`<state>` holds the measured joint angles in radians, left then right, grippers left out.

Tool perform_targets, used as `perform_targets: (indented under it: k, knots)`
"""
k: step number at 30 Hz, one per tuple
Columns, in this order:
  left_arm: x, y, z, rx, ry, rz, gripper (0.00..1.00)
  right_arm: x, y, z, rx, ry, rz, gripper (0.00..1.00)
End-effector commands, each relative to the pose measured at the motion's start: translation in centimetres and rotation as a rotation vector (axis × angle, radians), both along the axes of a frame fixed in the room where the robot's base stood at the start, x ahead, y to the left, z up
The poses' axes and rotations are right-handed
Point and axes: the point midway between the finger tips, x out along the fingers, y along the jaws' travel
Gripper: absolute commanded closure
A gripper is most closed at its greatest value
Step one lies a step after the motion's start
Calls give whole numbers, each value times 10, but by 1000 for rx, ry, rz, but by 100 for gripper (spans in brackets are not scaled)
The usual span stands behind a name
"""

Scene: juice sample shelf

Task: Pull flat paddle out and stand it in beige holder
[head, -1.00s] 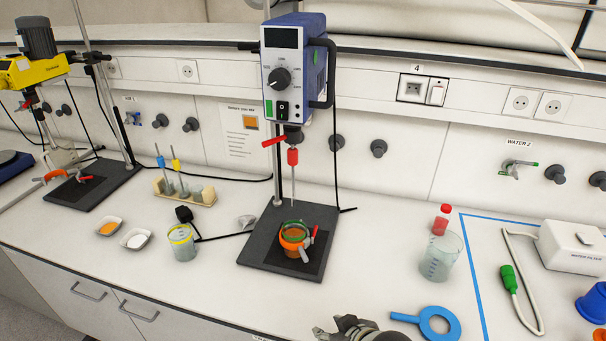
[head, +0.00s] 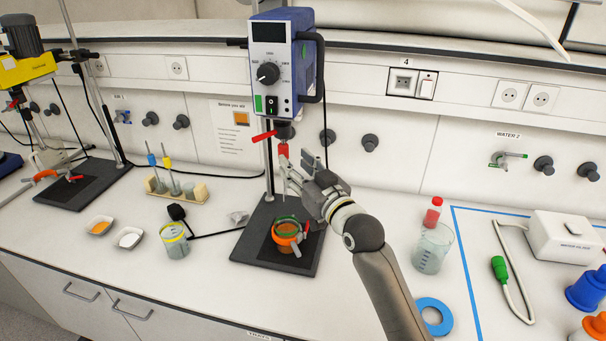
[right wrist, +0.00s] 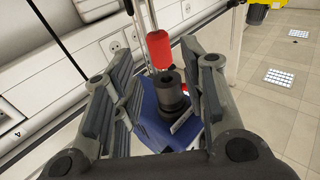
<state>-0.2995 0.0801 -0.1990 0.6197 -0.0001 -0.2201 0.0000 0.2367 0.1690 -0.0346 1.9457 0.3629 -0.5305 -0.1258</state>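The red-collared paddle (head: 283,149) hangs upright under the blue overhead stirrer (head: 283,62), its thin shaft above an orange-and-green cup (head: 286,233). Its lower end is partly hidden. My right gripper (head: 300,173) is open at the shaft, just below the chuck. In the right wrist view the red collar (right wrist: 158,48) and the black chuck (right wrist: 170,94) show between the spread fingers; I see no clear contact. The beige holder (head: 186,197) stands left of the stirrer with a blue-collared and a yellow-collared tool upright in it. My left gripper is not in view.
The dark stirrer base (head: 250,250) carries the cup. A yellow-rimmed beaker (head: 175,244) and two small trays stand left. Cables run behind the holder.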

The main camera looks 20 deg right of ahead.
Motion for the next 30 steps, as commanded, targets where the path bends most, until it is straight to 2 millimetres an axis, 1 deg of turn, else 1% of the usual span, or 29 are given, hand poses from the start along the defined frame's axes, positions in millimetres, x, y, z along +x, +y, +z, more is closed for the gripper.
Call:
perform_targets:
  k: [1, 5, 9, 13, 18, 26, 27, 30]
  knots:
    - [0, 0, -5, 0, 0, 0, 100, 8, 2, -1, 0, -2, 0, 61]
    - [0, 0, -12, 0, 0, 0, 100, 27, 6, 0, 0, -1, 1, 61]
    - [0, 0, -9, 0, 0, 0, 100, 45, 9, 3, -2, 1, 0, 61]
    - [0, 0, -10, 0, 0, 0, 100, 56, 11, 3, -2, 2, 0, 61]
    - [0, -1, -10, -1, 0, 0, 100, 64, 13, 4, -2, 3, 1, 61]
    - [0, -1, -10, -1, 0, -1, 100, 65, 13, 4, -1, 2, 1, 61]
    - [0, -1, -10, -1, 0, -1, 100, 64, 13, 4, -1, 2, 1, 62]
    - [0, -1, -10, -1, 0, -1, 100, 64, 13, 4, -1, 2, 0, 75]
